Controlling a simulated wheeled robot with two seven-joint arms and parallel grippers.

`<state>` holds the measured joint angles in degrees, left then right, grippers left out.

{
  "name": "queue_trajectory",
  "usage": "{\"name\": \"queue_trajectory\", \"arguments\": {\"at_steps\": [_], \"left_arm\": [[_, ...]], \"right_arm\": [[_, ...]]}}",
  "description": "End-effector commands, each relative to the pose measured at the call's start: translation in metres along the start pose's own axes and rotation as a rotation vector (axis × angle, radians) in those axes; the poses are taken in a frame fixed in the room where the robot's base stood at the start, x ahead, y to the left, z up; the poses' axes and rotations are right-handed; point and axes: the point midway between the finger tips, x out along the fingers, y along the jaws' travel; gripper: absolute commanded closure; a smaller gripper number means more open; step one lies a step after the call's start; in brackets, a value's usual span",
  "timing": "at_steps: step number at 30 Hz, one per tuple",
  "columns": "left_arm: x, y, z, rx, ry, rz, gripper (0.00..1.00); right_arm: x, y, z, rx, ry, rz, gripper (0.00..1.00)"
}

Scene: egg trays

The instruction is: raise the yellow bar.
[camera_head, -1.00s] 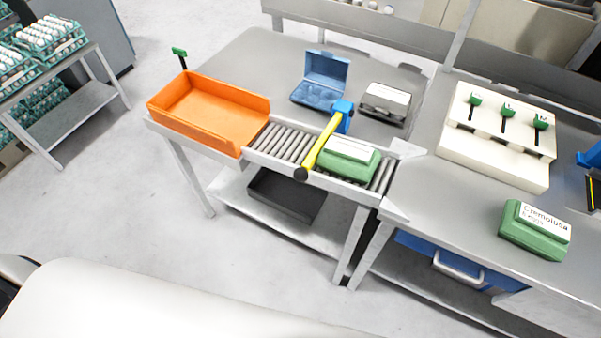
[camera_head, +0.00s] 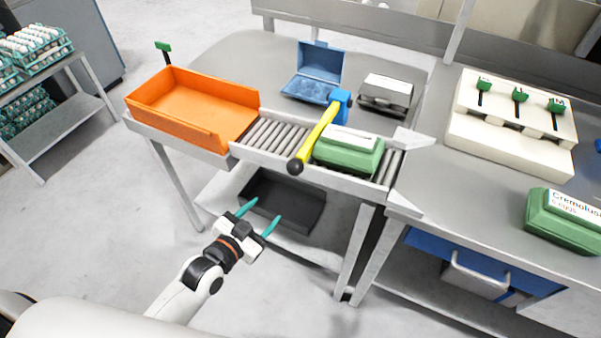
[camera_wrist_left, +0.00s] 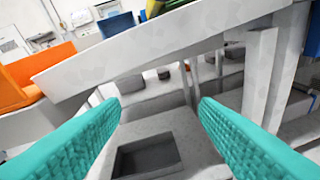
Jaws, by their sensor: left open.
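The yellow bar (camera_head: 318,134) lies low across the roller conveyor, slanting from a blue block (camera_head: 341,102) at the far side to a black round knob (camera_head: 295,167) at the near end. A green egg carton (camera_head: 348,155) sits on the rollers just right of the bar. My left gripper (camera_head: 259,215) is open and empty, in front of the table and lower than the conveyor in the picture, apart from the bar. Its teal fingers spread wide in the left wrist view (camera_wrist_left: 160,115), below the conveyor's edge. My right gripper is not in view.
An orange bin (camera_head: 180,120) stands at the conveyor's left end. A black tray (camera_head: 285,200) lies on the lower shelf. A blue open carton (camera_head: 312,75) and a grey carton (camera_head: 385,95) stand behind. The floor in front is clear.

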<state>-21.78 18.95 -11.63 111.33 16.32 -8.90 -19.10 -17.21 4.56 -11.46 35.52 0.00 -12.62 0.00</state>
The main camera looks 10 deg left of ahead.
Motion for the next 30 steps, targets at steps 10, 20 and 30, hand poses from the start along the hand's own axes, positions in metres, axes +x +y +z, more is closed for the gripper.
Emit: {"name": "queue_trajectory", "arguments": {"at_steps": [10,20,30], "left_arm": [[-0.02,-0.001,0.097,0.058,-0.246,-0.011,0.44],[0.031,-0.001,0.112,0.057,-0.248,-0.008,0.44],[0.084,-0.002,0.123,0.058,-0.245,-0.009,0.44]], "right_arm": [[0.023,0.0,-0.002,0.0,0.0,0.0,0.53],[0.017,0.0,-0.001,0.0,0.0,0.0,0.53],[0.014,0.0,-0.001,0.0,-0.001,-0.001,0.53]]}}
